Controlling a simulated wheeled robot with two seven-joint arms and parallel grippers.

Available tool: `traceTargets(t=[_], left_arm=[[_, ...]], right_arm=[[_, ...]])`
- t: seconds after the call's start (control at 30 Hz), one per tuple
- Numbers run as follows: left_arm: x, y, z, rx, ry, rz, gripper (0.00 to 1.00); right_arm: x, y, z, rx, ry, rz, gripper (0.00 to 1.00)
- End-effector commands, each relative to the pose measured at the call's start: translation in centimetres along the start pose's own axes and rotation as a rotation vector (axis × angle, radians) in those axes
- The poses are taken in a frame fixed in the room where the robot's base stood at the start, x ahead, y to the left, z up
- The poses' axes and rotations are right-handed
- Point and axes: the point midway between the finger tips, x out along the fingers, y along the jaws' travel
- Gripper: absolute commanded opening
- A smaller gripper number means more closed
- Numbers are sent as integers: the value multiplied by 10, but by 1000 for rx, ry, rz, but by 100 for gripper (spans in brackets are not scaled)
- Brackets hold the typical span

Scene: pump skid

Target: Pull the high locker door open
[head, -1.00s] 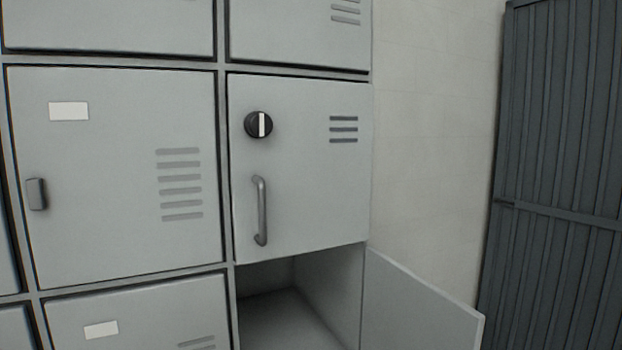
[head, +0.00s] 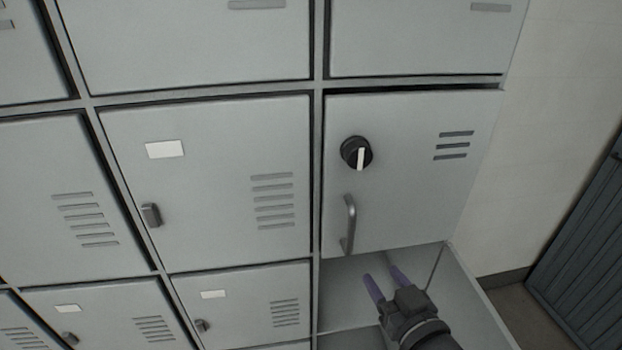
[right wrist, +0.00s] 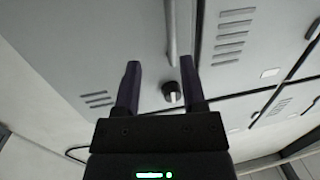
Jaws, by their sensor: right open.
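The high locker door (head: 410,175) is a grey panel in the right column. It looks shut in its frame. It has a black round knob (head: 356,153) with a white pointer, roughly upright, and a bar handle (head: 349,224) below it near the left edge. My right gripper (head: 381,273) is open and empty, below and right of the handle, in front of the open compartment beneath. In the right wrist view the handle (right wrist: 171,30) lines up between the open fingers, with the knob (right wrist: 172,93) seen beyond them. No touch shows. My left gripper is out of view.
The compartment below (head: 345,290) is open, its door (head: 478,295) swung out to the right, close to my right arm. Other shut lockers (head: 215,190) fill the left. A pale wall (head: 530,150) and a dark ribbed panel (head: 590,245) stand at the right.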

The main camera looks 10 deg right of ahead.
Motion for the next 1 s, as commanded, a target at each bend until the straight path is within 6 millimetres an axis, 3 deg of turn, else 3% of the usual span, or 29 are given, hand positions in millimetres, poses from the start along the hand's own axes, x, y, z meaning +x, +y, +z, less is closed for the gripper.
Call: traceTargets(t=[0.03, 0.13, 0.53, 0.7, 0.93, 1.0], left_arm=[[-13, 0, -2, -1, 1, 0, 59], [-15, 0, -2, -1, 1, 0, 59], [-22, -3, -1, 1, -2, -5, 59], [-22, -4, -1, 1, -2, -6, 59], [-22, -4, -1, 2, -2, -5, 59], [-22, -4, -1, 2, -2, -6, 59]], right_arm=[[-2, -3, -28, 0, 37, -12, 53], [0, -6, -43, 2, 72, -23, 53], [82, -8, -46, 1, 72, -22, 53], [94, -8, -46, 1, 71, -23, 53], [95, -8, -46, 1, 71, -23, 53], [95, -8, -46, 1, 71, -23, 40]])
